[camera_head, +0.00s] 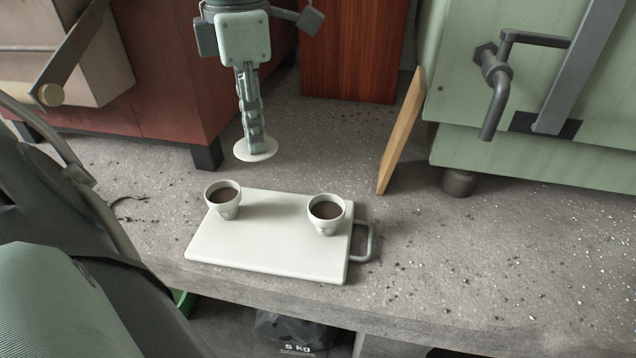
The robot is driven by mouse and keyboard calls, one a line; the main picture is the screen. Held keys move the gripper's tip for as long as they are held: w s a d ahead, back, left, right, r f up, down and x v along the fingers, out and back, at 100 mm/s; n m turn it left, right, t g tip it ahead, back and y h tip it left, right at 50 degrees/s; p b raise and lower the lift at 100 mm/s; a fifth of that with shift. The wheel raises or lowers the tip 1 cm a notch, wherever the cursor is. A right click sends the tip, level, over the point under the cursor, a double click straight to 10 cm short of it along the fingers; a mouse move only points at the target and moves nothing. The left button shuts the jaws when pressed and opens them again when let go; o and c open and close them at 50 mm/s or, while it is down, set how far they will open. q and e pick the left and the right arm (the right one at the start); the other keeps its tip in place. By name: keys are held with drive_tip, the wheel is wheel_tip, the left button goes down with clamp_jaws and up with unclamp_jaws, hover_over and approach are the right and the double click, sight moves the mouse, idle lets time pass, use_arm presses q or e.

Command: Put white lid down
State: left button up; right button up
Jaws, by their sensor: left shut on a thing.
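The white lid (263,155) is a small round disc behind the white board, at the back part of the concrete bench (480,260). My left gripper (255,146) points straight down with its fingers shut on the lid, hiding its middle. The lid looks about level and is very near the bench top; I cannot tell whether it touches. My right gripper is not in view.
A white board (265,250) with a grey handle (369,243) bears two white cups of dark liquid, the left cup (224,208) and right cup (326,226). A wooden board (401,135) leans on a green machine (540,150).

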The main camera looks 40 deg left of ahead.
use_arm(q)
drive_tip(key=s+d+r+n+b, duration=0.2)
drive_tip(key=s+d+r+n, duration=0.25)
drive_tip(key=s+n, duration=0.35)
drive_tip(key=n, duration=0.2)
hover_over(327, 212)
wheel_tip(327, 212, down, 7)
drive_tip(key=shift+a+f, duration=0.1)
drive_tip(key=shift+f, duration=0.1)
wheel_tip(327, 212, down, 4)
drive_tip(key=shift+f+b, duration=0.1)
drive_tip(key=shift+b, duration=0.25)
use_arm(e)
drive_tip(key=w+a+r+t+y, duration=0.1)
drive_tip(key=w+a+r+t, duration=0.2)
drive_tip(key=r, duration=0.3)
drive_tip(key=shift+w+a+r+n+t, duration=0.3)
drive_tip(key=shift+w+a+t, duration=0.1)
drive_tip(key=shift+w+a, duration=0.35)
use_arm(q)
drive_tip(key=shift+f+b, duration=0.1)
drive_tip(key=shift+b, duration=0.25)
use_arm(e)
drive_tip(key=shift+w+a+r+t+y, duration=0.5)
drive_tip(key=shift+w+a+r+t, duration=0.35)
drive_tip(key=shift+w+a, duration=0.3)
